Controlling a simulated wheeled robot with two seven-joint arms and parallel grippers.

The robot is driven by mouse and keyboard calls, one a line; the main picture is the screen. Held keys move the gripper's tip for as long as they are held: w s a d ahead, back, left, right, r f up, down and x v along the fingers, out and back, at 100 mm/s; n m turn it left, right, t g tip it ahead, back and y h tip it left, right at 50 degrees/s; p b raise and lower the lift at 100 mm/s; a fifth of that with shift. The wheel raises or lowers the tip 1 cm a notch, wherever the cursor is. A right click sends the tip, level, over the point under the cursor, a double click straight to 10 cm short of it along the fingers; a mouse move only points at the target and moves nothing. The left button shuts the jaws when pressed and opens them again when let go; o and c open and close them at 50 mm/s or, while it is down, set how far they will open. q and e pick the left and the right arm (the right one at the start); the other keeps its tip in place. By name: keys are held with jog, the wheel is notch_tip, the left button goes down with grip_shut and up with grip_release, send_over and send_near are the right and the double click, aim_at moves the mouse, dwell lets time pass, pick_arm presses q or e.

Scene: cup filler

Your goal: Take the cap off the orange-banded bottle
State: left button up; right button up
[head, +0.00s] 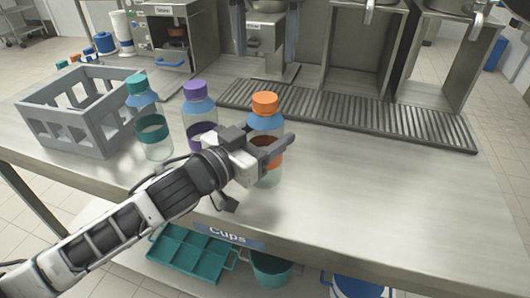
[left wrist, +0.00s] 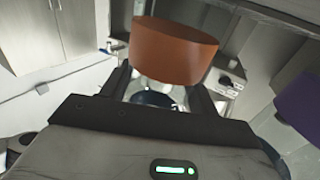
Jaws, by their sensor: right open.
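The orange-banded bottle (head: 271,178) stands upright on the counter with its orange cap (head: 265,104) on. The cap also shows large in the left wrist view (left wrist: 174,52). My left gripper (head: 272,150) is at the bottle's orange band, below the cap, with its fingers on either side of the body. It looks shut on the bottle; the contact itself is partly hidden.
A purple-capped bottle (head: 198,112) and a teal-capped bottle (head: 154,148) stand to the left, near a grey crate (head: 62,128). A slotted drip grate (head: 350,117) runs along the back. The counter to the right is clear. A teal tray (head: 185,256) sits on the shelf below.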

aim_at(265, 97)
pick_arm(q)
grip_shut()
pick_arm(e)
jog(key=m, duration=0.4)
jog(key=shift+f, duration=0.25)
jog(key=shift+m, duration=0.3)
notch_tip(265, 97, down, 8)
jog(key=shift+r, duration=0.25)
jog(key=shift+c, duration=0.4)
